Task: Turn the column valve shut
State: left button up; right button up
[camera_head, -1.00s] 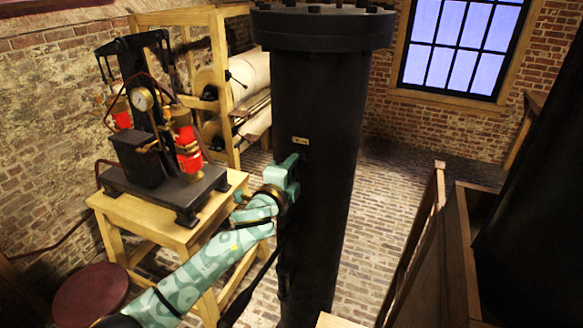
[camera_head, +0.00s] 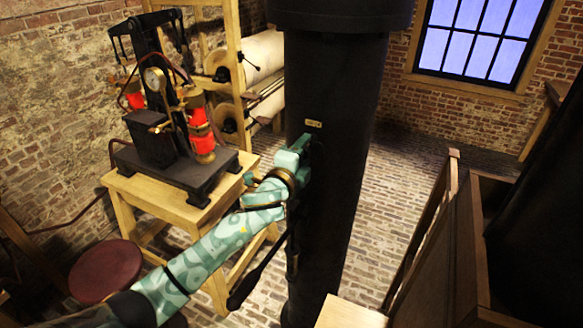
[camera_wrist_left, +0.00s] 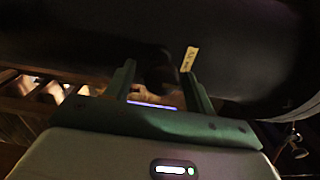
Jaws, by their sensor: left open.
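The tall black column (camera_head: 335,215) stands in the middle of the head view, with a small brass label (camera_head: 313,123) on its front. My left gripper (camera_head: 303,152) is against the column's left side, just below the label. In the left wrist view the open fingers (camera_wrist_left: 160,74) stand on either side of a dark rounded knob (camera_wrist_left: 154,66), which seems to be the valve. The brass label shows there too (camera_wrist_left: 189,58), beside the right fingertip. I cannot tell if the fingers touch the knob. In the head view my gripper hides the valve. My right gripper is not in view.
A wooden table (camera_head: 190,212) with a black pump apparatus (camera_head: 165,160) and red jars stands to the left. A black lever (camera_head: 257,275) hangs by the column below my arm. A round red stool (camera_head: 105,271) is at lower left. A wooden partition (camera_head: 425,245) rises at right.

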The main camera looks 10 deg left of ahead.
pick_arm(q)
jog(key=s+a+b, duration=0.1)
jog(key=s+a, duration=0.2)
jog(key=s, duration=1.2)
jog(key=shift+s+b, duration=0.25)
jog(key=shift+b, duration=0.15)
jog(key=shift+f, duration=0.1)
